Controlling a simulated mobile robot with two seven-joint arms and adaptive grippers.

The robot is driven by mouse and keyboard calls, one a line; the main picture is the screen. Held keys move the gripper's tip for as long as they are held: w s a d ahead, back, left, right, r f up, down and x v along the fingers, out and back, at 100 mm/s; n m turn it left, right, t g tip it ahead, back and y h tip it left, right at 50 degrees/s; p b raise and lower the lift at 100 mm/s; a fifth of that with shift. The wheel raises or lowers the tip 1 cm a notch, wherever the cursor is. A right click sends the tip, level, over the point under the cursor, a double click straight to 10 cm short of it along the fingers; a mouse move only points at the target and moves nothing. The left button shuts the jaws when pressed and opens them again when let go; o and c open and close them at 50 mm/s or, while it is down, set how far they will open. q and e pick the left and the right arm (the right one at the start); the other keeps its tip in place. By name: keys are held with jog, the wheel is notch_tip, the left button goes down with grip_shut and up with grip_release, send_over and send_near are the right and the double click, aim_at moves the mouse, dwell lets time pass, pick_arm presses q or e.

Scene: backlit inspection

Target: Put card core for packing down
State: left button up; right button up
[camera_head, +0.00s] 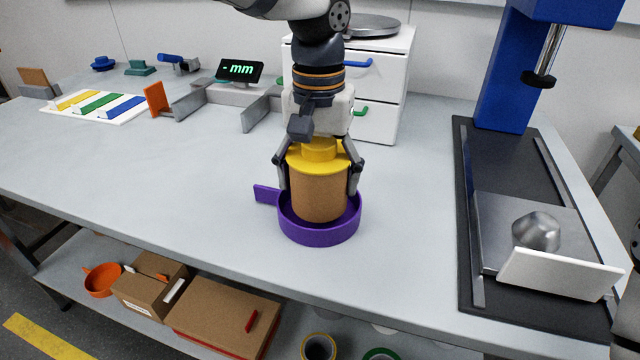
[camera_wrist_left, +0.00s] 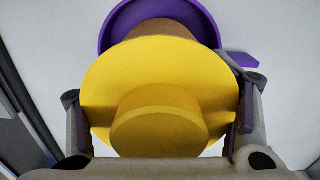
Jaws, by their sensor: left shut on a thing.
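The card core (camera_head: 319,194) is a brown cylinder with a yellow flanged plug (camera_head: 319,153) on its top. It stands upright in or just over a shallow purple dish (camera_head: 322,235) with a flat handle; I cannot tell if its base touches the dish floor. My left gripper (camera_head: 319,180) is shut on it from above, one finger on each side. In the left wrist view the yellow plug (camera_wrist_left: 160,90) hides most of the card core (camera_wrist_left: 160,30), and the purple dish (camera_wrist_left: 118,25) shows behind. My right gripper is not seen.
A blue press stand (camera_head: 505,75) with a dark base holds a metal lump (camera_head: 536,232) behind a white plate (camera_head: 560,275) at the right. A white drawer unit (camera_head: 380,95) and a gauge display (camera_head: 239,71) stand behind. The bench (camera_head: 190,190) left of the dish is clear.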

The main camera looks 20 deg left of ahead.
aim_at(319, 141)
pick_arm(q)
notch_tip(319, 141, down, 2)
jog(key=shift+s+f, duration=0.1)
jog(key=o, duration=1.8)
jog(key=shift+c, duration=0.2)
notch_tip(319, 141, up, 12)
jog(key=shift+r, duration=0.15)
